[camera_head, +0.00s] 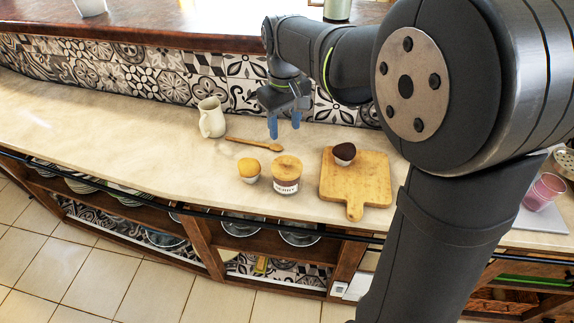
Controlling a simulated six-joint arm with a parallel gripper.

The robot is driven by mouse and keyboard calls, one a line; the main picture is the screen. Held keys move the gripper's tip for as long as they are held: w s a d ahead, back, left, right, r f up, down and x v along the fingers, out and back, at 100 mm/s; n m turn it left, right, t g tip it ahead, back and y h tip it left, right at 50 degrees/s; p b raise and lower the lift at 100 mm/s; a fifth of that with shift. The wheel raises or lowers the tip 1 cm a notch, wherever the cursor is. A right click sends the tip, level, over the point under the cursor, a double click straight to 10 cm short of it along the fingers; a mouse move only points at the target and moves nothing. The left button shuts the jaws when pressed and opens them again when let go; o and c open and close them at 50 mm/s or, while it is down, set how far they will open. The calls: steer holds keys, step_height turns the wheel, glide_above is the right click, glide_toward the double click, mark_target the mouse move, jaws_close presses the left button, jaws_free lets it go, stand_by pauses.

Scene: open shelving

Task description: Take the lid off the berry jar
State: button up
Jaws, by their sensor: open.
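The berry jar (286,187) stands upright on the pale counter, a short glass jar with dark contents and a white label. Its round tan lid (287,167) sits on top of it. My gripper (284,126) hangs above and behind the jar, with its blue fingers pointing down. The fingers are apart, with nothing between them, and clear of the lid.
A muffin (249,169) stands just left of the jar. A wooden spoon (255,144) and a cream pitcher (211,117) are behind. A cutting board (368,183) with a dark-topped cupcake (344,152) lies right. The counter (110,125) at left is clear.

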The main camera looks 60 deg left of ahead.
glide_above(287, 160)
steer(key=f, duration=0.5)
steer(key=shift+s+a+f, duration=0.1)
steer(key=shift+s+f, duration=0.1)
steer(key=shift+w+f, duration=0.15)
steer(key=shift+f, duration=2.55)
steer(key=shift+c, duration=0.2)
jaws_close()
